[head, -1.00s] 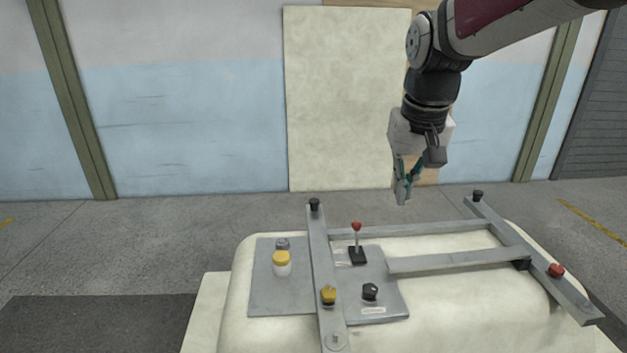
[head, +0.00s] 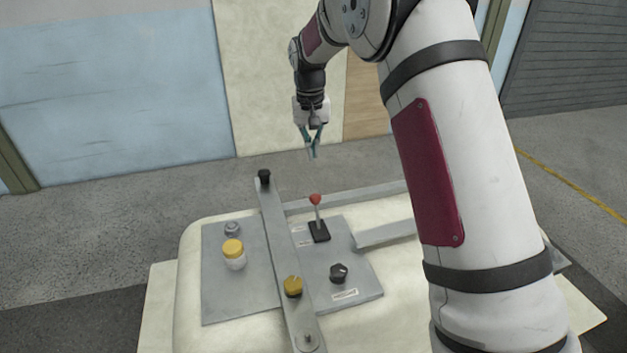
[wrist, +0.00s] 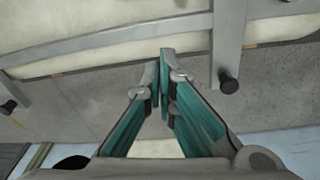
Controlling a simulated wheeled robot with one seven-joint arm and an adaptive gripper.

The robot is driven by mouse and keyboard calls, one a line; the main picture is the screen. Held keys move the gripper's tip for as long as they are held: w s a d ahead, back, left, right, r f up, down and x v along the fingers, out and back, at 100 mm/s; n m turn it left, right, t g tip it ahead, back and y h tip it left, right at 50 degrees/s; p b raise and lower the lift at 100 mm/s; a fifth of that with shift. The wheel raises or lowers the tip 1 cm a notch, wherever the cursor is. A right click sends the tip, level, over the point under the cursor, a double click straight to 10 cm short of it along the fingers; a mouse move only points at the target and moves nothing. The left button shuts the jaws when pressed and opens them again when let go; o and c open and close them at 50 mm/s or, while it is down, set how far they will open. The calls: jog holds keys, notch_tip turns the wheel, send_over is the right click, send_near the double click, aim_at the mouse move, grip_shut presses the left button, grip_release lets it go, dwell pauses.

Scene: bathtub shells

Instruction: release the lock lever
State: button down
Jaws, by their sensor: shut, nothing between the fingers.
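The lever (head: 317,212) has a red ball on a thin metal rod and rises from a black base on a grey plate (head: 240,292). It stands close to upright in the head view. My gripper (head: 313,156) is shut and empty. In that view it hangs above and beyond the lever, apart from it. In the wrist view my gripper's teal fingers (wrist: 160,60) meet at the tips, with nothing between them. I cannot make out the lever in the wrist view.
A grey bar (head: 278,235) with a yellow knob (head: 292,286) and a black end knob (head: 264,178) crosses the plate. A yellow-capped jar (head: 234,254) and a black dial (head: 339,273) stand on the plate. The pale tub shell (head: 190,285) lies beneath. My arm hides the right side.

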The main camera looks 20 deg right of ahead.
aim_at(316, 208)
jog(key=shift+f, duration=0.1)
jog(key=f, duration=0.9)
jog(key=shift+w+d+f+p, duration=0.25)
jog(key=shift+w+d+p, duration=0.1)
jog(key=s, duration=0.1)
jog(key=s+p, duration=0.1)
jog(key=s, duration=0.1)
jog(key=shift+s+a+r, duration=0.35)
jog(key=shift+a, duration=0.05)
